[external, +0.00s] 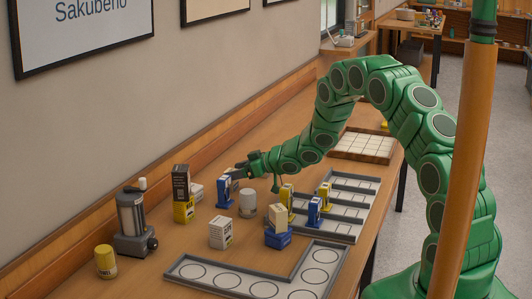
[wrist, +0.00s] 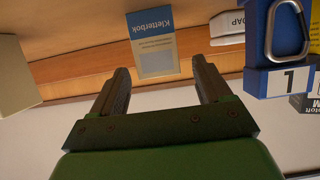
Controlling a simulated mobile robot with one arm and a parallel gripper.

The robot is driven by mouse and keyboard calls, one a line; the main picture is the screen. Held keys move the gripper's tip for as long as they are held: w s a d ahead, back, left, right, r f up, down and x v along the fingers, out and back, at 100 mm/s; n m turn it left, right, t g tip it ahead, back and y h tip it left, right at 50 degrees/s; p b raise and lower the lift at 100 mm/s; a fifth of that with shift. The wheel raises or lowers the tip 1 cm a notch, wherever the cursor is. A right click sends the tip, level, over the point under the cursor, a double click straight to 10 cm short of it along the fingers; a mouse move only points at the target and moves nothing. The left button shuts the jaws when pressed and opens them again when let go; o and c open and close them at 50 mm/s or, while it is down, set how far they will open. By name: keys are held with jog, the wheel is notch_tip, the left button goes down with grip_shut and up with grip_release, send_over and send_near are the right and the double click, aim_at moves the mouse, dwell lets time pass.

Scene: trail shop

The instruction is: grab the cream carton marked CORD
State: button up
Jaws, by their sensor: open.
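No label reading CORD is legible in either view. In the external view a cream carton (external: 220,232) with small unreadable print stands on the table in front of the blue carabiner stand. Another cream carton (external: 277,217) sits on a blue box (external: 278,238) to its right. My gripper (external: 238,171) is behind both, close to the blue stand. In the wrist view my gripper (wrist: 160,68) has its two fingers apart with nothing held between them. A plain cream block (wrist: 12,80) shows at the left edge; I cannot tell which thing it is.
The blue stand (external: 224,193), also in the wrist view (wrist: 262,80), is near my gripper. A white jar (external: 248,204), black-and-yellow boxes (external: 181,188), a grinder-like device (external: 133,222), yellow tin (external: 105,261) and grey trays (external: 195,276) share the table. A white soap carton (wrist: 228,28) shows too.

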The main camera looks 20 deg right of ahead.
aim_at(228, 170)
jog(key=x, duration=0.2)
jog(key=shift+w+a+f, duration=0.15)
jog(key=shift+a, duration=0.1)
jog(key=shift+w+a+f, duration=0.15)
jog(key=shift+w+a, duration=0.2)
jog(key=shift+w, duration=0.05)
jog(key=c, duration=1.1)
jog(key=shift+o, duration=0.2)
